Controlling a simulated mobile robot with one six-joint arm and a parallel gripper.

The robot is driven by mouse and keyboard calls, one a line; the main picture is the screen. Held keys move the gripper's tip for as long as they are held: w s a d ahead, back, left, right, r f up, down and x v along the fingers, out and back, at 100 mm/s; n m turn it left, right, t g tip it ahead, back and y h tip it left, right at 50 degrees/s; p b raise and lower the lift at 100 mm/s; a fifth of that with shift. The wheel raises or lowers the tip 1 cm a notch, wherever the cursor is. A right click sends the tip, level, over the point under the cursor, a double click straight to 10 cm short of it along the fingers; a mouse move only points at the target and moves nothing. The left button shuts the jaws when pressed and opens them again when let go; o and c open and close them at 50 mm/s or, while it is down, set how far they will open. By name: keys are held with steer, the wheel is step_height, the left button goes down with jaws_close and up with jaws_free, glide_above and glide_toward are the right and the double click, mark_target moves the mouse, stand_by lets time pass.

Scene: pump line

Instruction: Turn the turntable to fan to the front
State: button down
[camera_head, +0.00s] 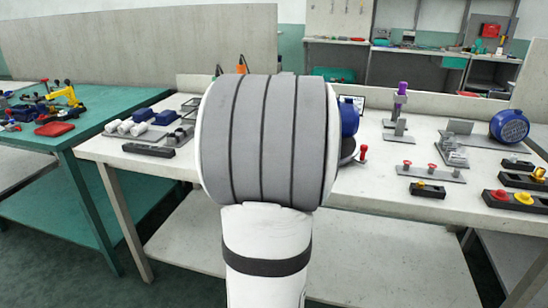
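My own white and grey arm fills the middle of the view and hides the centre of the white workbench (400,203). My gripper is not in view. Just right of the arm, a blue rounded part (349,118) shows above a dark, disc-like edge (347,152). This may be the turntable with a motor on it, but most of it is hidden. A small red knob (362,152) stands at its right side. I cannot tell which way the fan on it faces.
A blue motor with a round grille (510,126) stands at the right. Blue and white cylinders (141,122) lie at the left. A green table (85,135) with tools stands farther left.

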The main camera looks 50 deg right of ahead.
stand_by(0.4)
steer(key=c, duration=1.3)
jaws_free()
steer(key=shift+d, duration=0.1)
steer(key=shift+c, duration=0.2)
steer(key=v, duration=0.7)
steer(key=shift+s+a, duration=0.25)
steer(key=shift+a, duration=0.05)
